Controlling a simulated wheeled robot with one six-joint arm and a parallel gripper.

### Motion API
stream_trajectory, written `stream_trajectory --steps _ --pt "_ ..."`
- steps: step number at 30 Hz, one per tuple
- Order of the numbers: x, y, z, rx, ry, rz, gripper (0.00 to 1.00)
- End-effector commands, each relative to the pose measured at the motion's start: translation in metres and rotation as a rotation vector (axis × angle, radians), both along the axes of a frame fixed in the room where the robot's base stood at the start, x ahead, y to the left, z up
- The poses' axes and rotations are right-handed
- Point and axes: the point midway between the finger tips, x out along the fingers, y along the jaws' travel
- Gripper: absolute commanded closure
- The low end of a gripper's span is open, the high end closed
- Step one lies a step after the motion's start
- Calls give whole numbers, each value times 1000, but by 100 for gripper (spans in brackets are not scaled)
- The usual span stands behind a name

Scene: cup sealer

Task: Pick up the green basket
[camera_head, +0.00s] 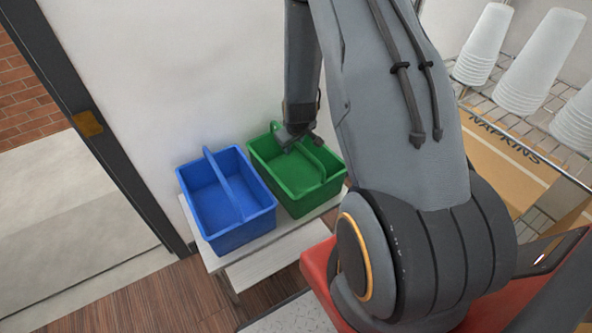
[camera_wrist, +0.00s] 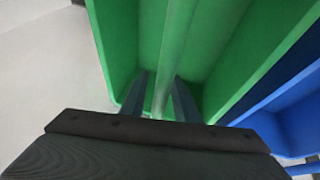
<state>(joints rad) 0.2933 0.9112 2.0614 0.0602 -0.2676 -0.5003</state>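The green basket (camera_head: 318,198) stands upright on a small light-coloured table beside a blue basket, with its handle raised. My gripper (camera_head: 298,138) is at the handle, over the back part of the basket. In the wrist view, my two dark fingers (camera_wrist: 160,96) point down into the green basket (camera_wrist: 232,62), one on each side of its handle (camera_wrist: 176,45). The fingers stand apart with some room around the handle, so the gripper looks open. In the head view the fingertips are too small to tell whether they touch it.
The blue basket (camera_head: 228,213) stands close on the left and also shows at the right of the wrist view (camera_wrist: 292,110). Both rest on the light table (camera_head: 265,243) against a white wall. Stacked white cups (camera_head: 540,62) and a napkin box (camera_head: 505,150) are at the right.

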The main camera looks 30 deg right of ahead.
Motion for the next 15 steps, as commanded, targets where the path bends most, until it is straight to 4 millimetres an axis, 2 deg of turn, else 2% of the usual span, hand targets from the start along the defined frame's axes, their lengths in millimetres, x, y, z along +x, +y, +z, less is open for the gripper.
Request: stream_trajectory --steps 1,4,5,15 --pt "0 0 0 0 0 0 81" --pt "0 0 0 0 0 0 98" --pt "0 0 0 0 0 0 100" --pt "0 0 0 0 0 0 100"
